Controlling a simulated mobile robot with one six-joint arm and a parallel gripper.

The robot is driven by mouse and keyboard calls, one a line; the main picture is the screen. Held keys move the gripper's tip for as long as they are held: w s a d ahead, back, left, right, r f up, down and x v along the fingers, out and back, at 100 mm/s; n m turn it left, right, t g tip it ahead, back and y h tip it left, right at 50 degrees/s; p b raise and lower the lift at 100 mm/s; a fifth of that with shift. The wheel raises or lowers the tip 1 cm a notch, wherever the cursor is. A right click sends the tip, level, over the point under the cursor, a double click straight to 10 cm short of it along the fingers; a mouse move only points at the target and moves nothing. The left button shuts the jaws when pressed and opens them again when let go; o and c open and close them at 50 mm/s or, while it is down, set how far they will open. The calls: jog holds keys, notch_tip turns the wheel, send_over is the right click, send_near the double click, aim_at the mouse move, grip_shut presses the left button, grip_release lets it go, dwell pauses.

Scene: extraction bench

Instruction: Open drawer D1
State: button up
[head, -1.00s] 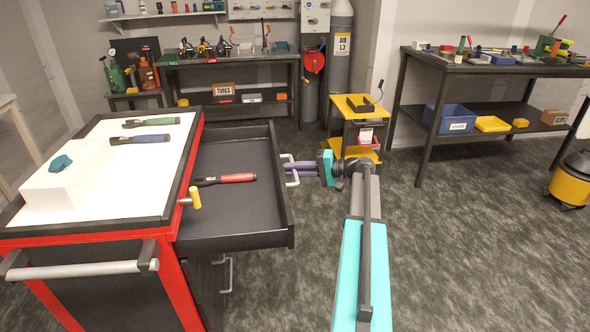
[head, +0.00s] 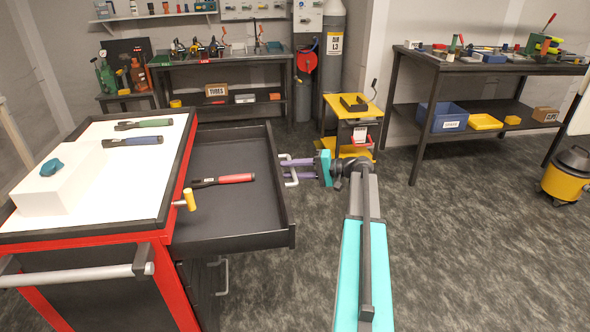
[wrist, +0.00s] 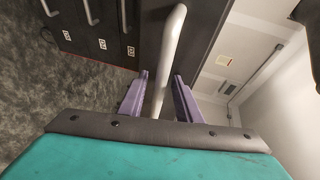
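The drawer (head: 215,230), dark grey, stands pulled far out of the right side of the red tool cabinet (head: 175,285). I cannot read a D1 label on it in the head view. Its pale bar handle (head: 291,172) is on the front panel at right. A red-and-black flashlight (head: 225,180) lies inside the drawer. My gripper (head: 290,170), with purple fingers, is at the handle. In the wrist view, the handle bar (wrist: 170,50) passes between my fingers (wrist: 160,98), with gaps on both sides. The fingers are open and not clamped on it.
The white cabinet top (head: 95,185) holds two flashlights and a white block with a teal piece. A yellow cart (head: 352,105) stands beyond my gripper. Workbenches line the back and right. A yellow vacuum (head: 568,178) is far right. Carpet is clear right of my arm.

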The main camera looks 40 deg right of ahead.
jog(key=v, duration=1.3)
jog(key=shift+s+d, duration=0.25)
jog(key=shift+s, duration=0.05)
jog(key=shift+s, duration=0.1)
